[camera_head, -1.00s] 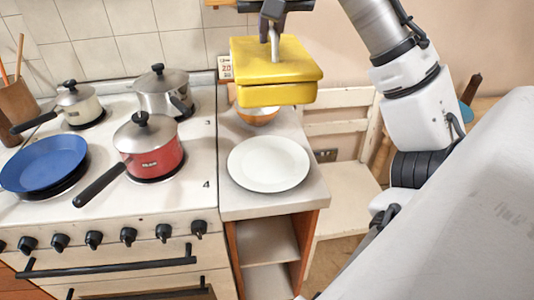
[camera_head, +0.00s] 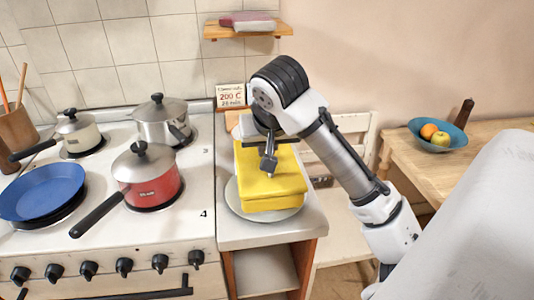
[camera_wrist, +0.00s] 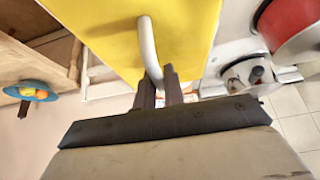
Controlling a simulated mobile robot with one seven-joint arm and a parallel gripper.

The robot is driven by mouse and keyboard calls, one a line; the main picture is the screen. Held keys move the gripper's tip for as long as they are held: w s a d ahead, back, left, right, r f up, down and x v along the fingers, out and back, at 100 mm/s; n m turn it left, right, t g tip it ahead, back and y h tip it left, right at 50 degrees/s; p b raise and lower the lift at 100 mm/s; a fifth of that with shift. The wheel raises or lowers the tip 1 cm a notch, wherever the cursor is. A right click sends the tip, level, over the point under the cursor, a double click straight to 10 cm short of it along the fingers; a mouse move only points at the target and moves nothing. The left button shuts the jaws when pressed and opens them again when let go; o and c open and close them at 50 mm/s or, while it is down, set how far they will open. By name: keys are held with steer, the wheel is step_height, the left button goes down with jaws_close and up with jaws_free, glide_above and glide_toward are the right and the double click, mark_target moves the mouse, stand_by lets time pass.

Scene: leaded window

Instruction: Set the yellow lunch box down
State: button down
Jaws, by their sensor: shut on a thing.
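The yellow lunch box (camera_head: 272,190) is over the white plate (camera_head: 232,197) on the narrow counter beside the stove. It looks level and very low over the plate; I cannot tell whether it touches. My gripper (camera_head: 269,165) is above the box and shut on its handle. In the wrist view the yellow lunch box (camera_wrist: 112,38) fills the upper middle, and its pale handle (camera_wrist: 149,48) runs down between the fingers of my gripper (camera_wrist: 160,88). The box hides most of the plate.
The stove on the left holds a red pot (camera_head: 150,178), a blue pan (camera_head: 42,190), a steel pot (camera_head: 160,120) and a cream pot (camera_head: 78,131). A white chair (camera_head: 340,215) stands right of the counter. A wooden table (camera_head: 465,165) holds a blue fruit bowl (camera_head: 437,143).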

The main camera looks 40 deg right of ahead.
steer(key=shift+f, duration=1.05)
steer(key=shift+f+b, duration=0.45)
steer(key=shift+f, duration=0.2)
steer(key=c, duration=1.5)
jaws_free()
